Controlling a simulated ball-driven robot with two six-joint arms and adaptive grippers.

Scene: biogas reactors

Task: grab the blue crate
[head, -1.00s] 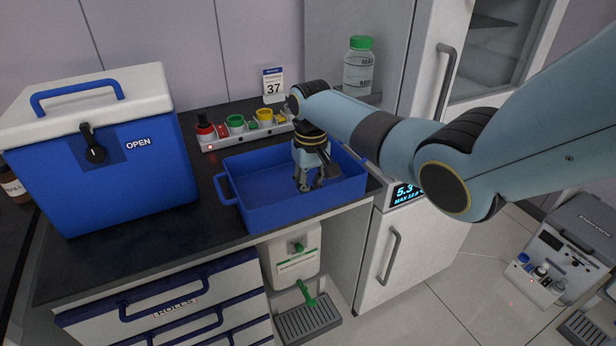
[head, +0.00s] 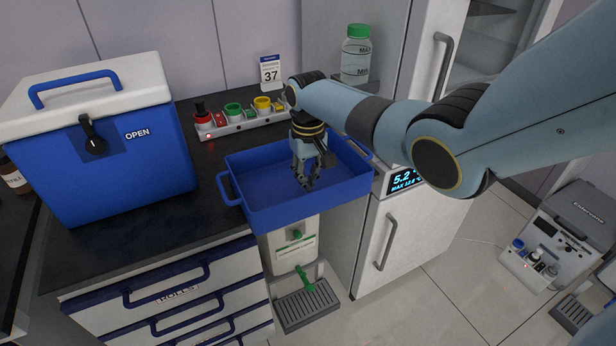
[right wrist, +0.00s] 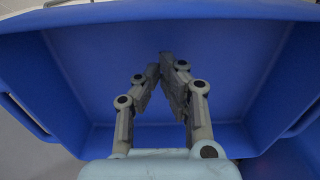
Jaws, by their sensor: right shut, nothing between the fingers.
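The blue crate (head: 275,212) is an open, shallow tray with side handles. It sits on the dark countertop, and its front wall covers the counter's front edge. My right gripper (head: 306,184) points down inside the crate, toward its right part, with its fingers closed and empty. In the right wrist view the crate (right wrist: 75,85) fills most of the picture, with a handle at each side. The gripper's fingertips (right wrist: 164,66) meet there with nothing between them. Whether they touch the crate cannot be told. My left gripper is not in view.
A blue cooler box (head: 130,175) with a white lid stands left of the crate. A rack with coloured caps (head: 240,120) sits behind it. A green-capped bottle (head: 355,55) is at the back right. A fridge (head: 385,235) stands at the right.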

